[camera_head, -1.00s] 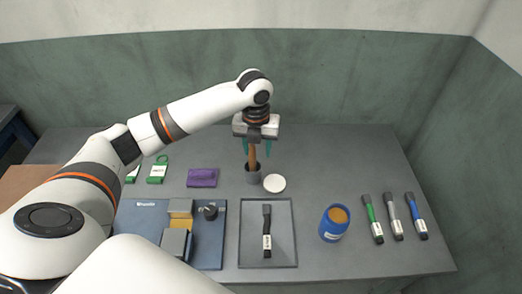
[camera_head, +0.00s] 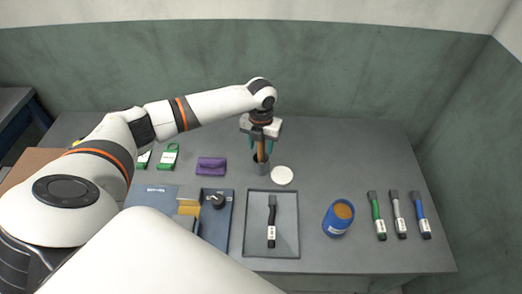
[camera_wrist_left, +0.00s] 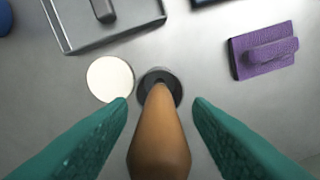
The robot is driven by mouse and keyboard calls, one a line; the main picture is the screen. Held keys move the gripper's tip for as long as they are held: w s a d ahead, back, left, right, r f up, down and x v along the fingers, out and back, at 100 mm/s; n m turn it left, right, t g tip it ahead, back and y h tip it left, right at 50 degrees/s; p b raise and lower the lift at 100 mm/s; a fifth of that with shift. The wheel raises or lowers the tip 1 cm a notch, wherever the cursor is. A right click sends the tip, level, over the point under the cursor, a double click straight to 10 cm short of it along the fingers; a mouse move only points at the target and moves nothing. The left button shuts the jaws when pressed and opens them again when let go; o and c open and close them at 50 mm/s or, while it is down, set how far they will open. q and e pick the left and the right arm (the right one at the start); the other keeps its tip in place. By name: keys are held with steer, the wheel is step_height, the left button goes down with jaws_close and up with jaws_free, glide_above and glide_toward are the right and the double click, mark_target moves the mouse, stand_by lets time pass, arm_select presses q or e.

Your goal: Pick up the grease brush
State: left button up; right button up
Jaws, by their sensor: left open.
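The grease brush appears to be the tool with a brown handle (camera_head: 261,151) standing upright in a small dark grey cup (camera_head: 261,168). Its lower end is hidden inside the cup. My left gripper (camera_head: 262,148) points down over it, open, with its green fingers on either side of the handle. In the left wrist view the handle (camera_wrist_left: 160,135) rises between the two spread fingers (camera_wrist_left: 161,106), with a gap on each side. The cup (camera_wrist_left: 175,86) lies below. My right gripper is not in view.
A white disc (camera_head: 282,175) lies close beside the cup. A tray (camera_head: 292,237) holds a black labelled tool (camera_head: 272,222).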

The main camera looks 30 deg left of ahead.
arm_select(q)
steer(key=shift+f, duration=0.95)
steer(key=shift+c, duration=0.4)
jaws_close()
steer(key=shift+r, duration=0.1)
